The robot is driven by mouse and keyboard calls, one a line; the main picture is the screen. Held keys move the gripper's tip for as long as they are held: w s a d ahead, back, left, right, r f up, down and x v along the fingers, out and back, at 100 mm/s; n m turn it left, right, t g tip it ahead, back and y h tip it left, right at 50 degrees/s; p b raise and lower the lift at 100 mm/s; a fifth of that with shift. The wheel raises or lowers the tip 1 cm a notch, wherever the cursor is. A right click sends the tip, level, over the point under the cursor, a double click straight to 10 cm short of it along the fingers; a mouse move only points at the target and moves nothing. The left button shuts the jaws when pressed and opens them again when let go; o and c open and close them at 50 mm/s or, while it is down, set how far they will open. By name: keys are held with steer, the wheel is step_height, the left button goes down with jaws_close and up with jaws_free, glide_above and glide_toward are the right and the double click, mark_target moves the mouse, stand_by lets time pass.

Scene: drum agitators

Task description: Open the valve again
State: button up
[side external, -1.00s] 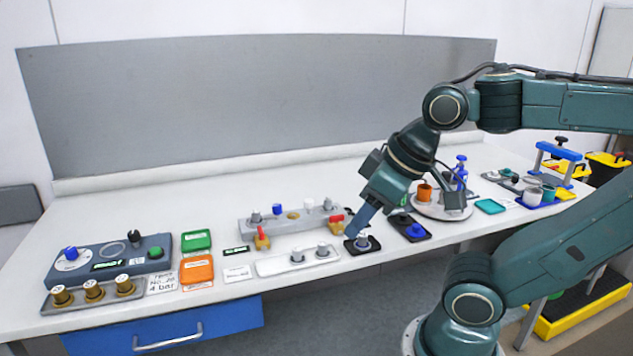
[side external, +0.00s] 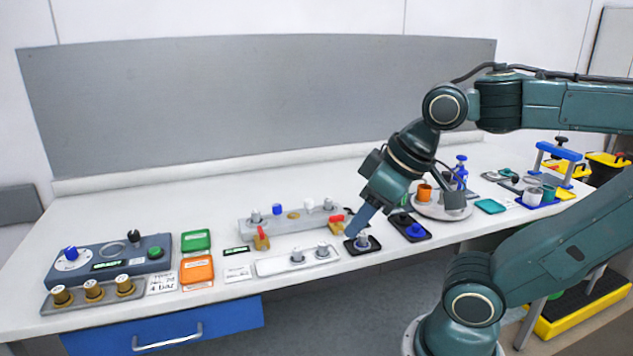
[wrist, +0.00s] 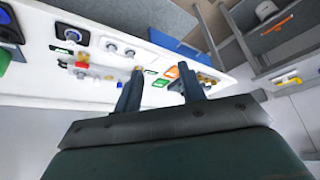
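Two brass valves with red handles are mounted at the front of a grey manifold block (side external: 290,220). The left valve (side external: 262,241) has its handle upright. The right valve (side external: 338,226) has its red handle near the block's right end, close to my gripper. My gripper (side external: 356,229) points down at a slant just right of that valve, over a black dish. A red and yellow valve (wrist: 82,60) shows left of the fingers. Contact with the valve cannot be told.
A black dish with a grey knob (side external: 362,242) sits below my gripper, with another black dish with a blue knob (side external: 414,231) to its right. A white tray (side external: 270,268) lies in front of the manifold. An orange box (side external: 196,269) stands farther left.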

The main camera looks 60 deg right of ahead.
steer(key=c, duration=0.4)
steer(key=w+d+r+m+g+h, duration=0.1)
steer(key=w+d+r+m+g, duration=0.15)
steer(key=w+d+m, duration=1)
steer(key=w+d+f+m+g, duration=0.1)
steer(key=d+f+m, duration=0.1)
steer(key=d+m, duration=0.2)
steer(key=w+d+f+m+g, duration=0.1)
steer(key=d+f+m, duration=0.1)
steer(key=d+m, duration=0.3)
steer(key=w+d+f+m+g+y, duration=0.1)
steer(key=d+f+m, duration=0.2)
steer(key=d+m, duration=0.2)
steer(key=shift+d+m, duration=0.25)
steer(key=shift+d, duration=0.65)
steer(key=shift+f, duration=0.1)
